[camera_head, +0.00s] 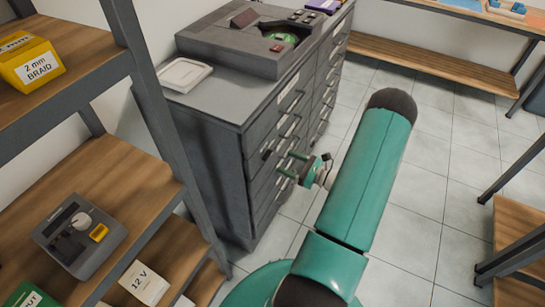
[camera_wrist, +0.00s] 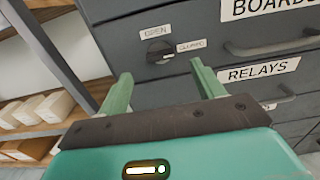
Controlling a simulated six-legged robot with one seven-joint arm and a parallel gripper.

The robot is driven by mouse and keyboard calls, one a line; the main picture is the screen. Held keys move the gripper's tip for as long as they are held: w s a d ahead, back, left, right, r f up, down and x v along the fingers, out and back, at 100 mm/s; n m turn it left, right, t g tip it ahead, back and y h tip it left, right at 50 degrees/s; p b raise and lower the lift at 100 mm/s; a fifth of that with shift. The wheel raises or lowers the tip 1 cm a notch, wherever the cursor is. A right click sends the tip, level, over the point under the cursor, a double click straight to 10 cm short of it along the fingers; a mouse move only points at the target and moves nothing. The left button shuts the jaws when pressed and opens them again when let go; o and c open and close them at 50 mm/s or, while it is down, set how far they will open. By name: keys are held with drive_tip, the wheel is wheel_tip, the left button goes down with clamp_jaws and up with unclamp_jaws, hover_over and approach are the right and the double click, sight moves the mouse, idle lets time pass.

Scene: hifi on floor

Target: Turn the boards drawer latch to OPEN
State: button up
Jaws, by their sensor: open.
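The boards drawer latch (camera_wrist: 160,51) is a dark round knob on a grey drawer front in the wrist view. An OPEN label (camera_wrist: 155,32) is above it and a CLOSED label (camera_wrist: 191,46) is to its right. Its bar lies roughly sideways, towards the CLOSED side. The BOARDS label (camera_wrist: 268,8) is at the upper right. My gripper (camera_wrist: 161,71) is open and empty, with its two green fingers apart below and either side of the latch in the picture. In the head view my gripper (camera_head: 291,164) is close to the front of the cabinet (camera_head: 220,130).
A RELAYS label (camera_wrist: 258,73) and drawer handles (camera_wrist: 270,46) are right of and below the latch. A shelf rack (camera_head: 150,95) with boxes stands left of the cabinet. A grey device (camera_head: 245,45) is on the cabinet top.

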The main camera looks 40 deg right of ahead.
sight(270, 155)
drive_tip(key=x, duration=0.6)
drive_tip(key=shift+w+a, duration=0.15)
drive_tip(key=shift+w, duration=0.05)
drive_tip(key=c, duration=1)
